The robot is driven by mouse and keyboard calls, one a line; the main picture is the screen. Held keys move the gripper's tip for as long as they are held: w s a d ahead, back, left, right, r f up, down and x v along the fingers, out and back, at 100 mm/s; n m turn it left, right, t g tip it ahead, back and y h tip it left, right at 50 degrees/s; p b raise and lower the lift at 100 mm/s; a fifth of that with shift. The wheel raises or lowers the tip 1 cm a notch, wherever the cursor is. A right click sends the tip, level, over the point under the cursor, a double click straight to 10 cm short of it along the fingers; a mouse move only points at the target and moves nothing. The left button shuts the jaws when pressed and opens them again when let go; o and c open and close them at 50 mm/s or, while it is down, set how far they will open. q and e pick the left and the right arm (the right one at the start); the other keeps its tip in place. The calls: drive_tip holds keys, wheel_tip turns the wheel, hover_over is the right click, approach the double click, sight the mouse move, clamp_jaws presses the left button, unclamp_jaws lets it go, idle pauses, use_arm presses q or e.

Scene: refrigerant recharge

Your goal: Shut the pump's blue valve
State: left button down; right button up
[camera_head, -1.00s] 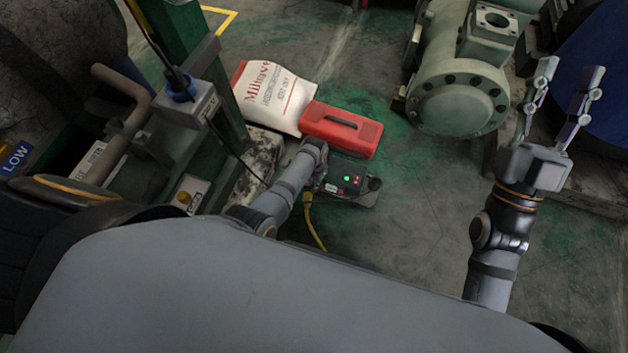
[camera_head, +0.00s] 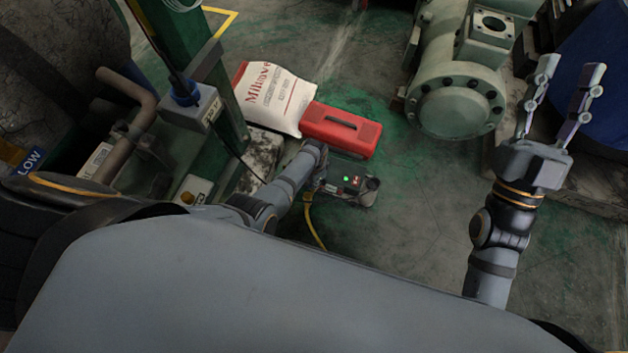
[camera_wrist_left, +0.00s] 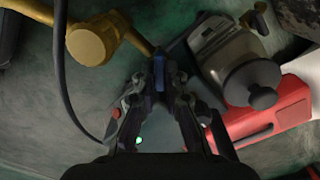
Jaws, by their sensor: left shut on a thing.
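The pump (camera_head: 348,182) sits low on the floor in the head view, with a green and a red light on its dark panel. My left gripper (camera_head: 316,172) is down at the pump's left side, its fingertips hidden in the head view. In the left wrist view, my left gripper (camera_wrist_left: 160,88) is shut on a small blue part, which looks like the blue valve (camera_wrist_left: 159,67). Most of the valve is hidden between the fingers, so its turn position cannot be told. My right gripper (camera_head: 568,72) is open and empty, raised at the right, far from the pump.
A red case (camera_head: 341,130) and a white sack (camera_head: 275,97) lie just behind the pump. A yellow fitting (camera_wrist_left: 92,44) and a dark hose (camera_wrist_left: 62,75) are close to the left fingers. A large green machine (camera_head: 455,100) stands beyond. Floor right of the pump is clear.

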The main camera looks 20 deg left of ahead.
use_arm(q)
drive_tip(key=shift+s+m, duration=0.1)
drive_tip(key=shift+m, duration=0.5)
